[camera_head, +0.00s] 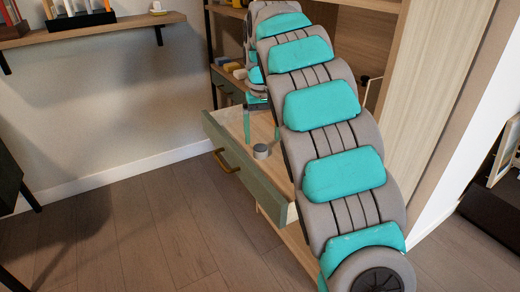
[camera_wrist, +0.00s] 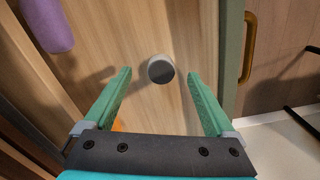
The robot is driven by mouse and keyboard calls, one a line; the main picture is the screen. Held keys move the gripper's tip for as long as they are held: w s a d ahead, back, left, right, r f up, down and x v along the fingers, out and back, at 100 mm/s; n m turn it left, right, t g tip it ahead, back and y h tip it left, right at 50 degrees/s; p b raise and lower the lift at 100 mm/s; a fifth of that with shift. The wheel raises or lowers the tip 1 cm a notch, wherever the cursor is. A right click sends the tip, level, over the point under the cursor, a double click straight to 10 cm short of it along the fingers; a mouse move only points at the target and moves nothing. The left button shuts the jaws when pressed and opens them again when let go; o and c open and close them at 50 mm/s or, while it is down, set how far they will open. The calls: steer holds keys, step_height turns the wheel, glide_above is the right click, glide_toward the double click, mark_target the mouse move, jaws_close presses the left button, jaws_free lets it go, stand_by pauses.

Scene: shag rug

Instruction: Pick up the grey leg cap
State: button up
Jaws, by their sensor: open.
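The grey leg cap (camera_wrist: 161,69) is a small round piece with a dark top and a paler side, and it rests on the wooden floor of an open drawer. In the head view the cap (camera_head: 261,151) lies near the drawer's front panel. My gripper (camera_wrist: 160,85) is open and empty, with its two green fingers on either side of the cap in the wrist view. I cannot tell from the picture how far the fingertips are above the drawer floor. In the head view my gripper (camera_head: 262,120) is over the drawer, behind the cap, partly hidden by my arm.
The pulled-out drawer (camera_head: 240,160) has a green front with a brass handle (camera_head: 226,161). A purple object (camera_wrist: 49,25) lies at the drawer's other side in the wrist view. Small items (camera_head: 233,68) sit on the shelf above. A wall shelf (camera_head: 95,31) is at upper left. The floor before the drawer is clear.

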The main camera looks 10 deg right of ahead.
mark_target(261, 148)
steer(key=f, duration=0.4)
steer(key=shift+w+a, duration=0.15)
steer(key=shift+w, duration=0.25)
steer(key=shift+f, duration=0.55)
steer(key=c, duration=1.4)
steer(key=shift+r, duration=0.15)
step_height(261, 148, up, 10)
steer(key=shift+a, duration=0.15)
